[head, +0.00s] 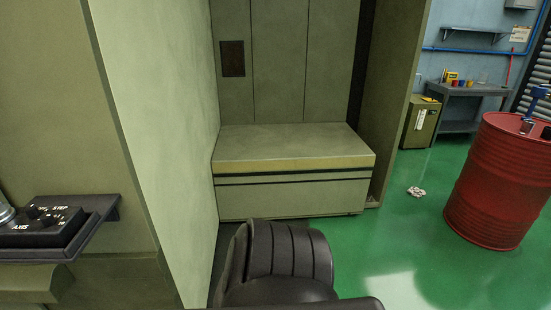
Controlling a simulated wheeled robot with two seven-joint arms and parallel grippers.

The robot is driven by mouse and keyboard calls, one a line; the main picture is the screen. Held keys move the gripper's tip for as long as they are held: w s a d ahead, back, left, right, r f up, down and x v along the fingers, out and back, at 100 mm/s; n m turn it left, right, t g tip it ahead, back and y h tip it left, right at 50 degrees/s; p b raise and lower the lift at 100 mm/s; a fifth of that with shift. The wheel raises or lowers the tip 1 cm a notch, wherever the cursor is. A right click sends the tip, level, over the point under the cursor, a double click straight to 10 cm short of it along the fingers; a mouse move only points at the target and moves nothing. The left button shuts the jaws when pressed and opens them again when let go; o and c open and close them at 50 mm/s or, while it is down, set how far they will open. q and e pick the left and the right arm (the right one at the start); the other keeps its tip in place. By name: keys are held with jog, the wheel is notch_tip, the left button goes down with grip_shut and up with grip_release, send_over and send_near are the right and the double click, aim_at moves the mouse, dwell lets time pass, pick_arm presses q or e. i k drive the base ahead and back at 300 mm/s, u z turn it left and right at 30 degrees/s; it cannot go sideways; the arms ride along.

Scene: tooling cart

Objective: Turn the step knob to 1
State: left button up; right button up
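A black control box (52,238) sits on a dark shelf (103,208) at the left edge of the head view. Its top carries white STEP and AXIS lettering and small scale marks. Small dark knob shapes show by the lettering; the step knob (46,218) seems to be the one beside the STEP scale. Its pointer is too small to read, so I cannot tell its setting. A silver round part (5,212) of the box is cut off by the left edge. Neither of my grippers is in view.
A pale green panel wall (165,120) stands right of the shelf. A bench-like cabinet (290,150) is behind. A dark ribbed, chair-like shape (290,255) fills the lower middle. A red drum (497,185) stands right on the green floor, with a workbench (470,90) beyond.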

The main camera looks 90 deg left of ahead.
aim_at(47, 219)
jog(key=i, duration=0.85)
jog(key=u, duration=3.6)
